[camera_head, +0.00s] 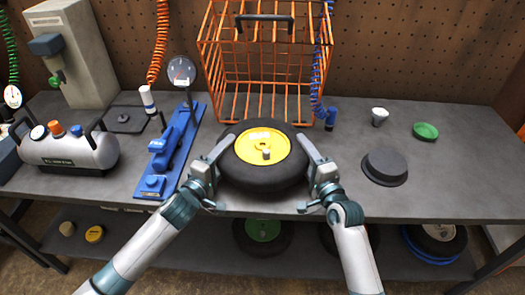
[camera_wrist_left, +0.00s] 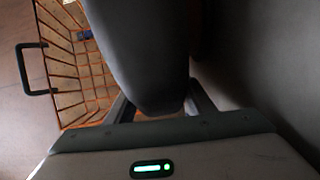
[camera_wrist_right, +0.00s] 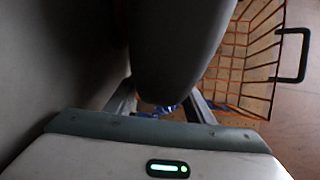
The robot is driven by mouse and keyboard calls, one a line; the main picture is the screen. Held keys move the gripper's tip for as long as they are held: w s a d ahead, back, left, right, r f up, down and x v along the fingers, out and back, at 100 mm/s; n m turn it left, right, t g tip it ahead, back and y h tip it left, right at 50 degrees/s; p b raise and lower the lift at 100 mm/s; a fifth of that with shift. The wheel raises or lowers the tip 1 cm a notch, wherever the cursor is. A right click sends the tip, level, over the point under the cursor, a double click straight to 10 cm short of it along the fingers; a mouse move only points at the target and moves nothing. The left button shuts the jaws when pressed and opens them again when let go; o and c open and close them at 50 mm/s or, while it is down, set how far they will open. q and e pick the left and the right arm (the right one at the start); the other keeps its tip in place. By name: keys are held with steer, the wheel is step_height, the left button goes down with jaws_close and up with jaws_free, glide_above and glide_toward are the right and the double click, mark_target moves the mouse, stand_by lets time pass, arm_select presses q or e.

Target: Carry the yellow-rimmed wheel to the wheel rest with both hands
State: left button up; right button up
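The yellow-rimmed wheel (camera_head: 263,178), a black tyre around a yellow hub, is in front of the orange cage at the middle of the bench. My left gripper (camera_head: 222,151) is shut on its left side and my right gripper (camera_head: 309,152) on its right side. The tyre sits between the fingers in the left wrist view (camera_wrist_left: 150,60) and the right wrist view (camera_wrist_right: 175,60). I cannot tell whether the wheel touches the bench. A dark round pad with a raised centre (camera_head: 386,166), seemingly the wheel rest, lies empty to the right.
The orange wire cage (camera_head: 222,75) stands behind the wheel. A blue tool with a gauge (camera_head: 170,150) and a silver tank (camera_head: 75,152) stand left. A green dish (camera_head: 425,130) and a small white-topped item (camera_head: 379,115) lie beyond the pad. The bench (camera_head: 460,175) is clear at right.

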arm_select(q)
jaws_close()
arm_select(e)
jaws_close()
arm_select(q)
steer(key=shift+r, duration=0.15)
arm_select(e)
steer(key=shift+r, duration=0.15)
arm_select(q)
steer(key=shift+w+r, duration=0.1)
arm_select(e)
steer(key=shift+w+r, duration=0.1)
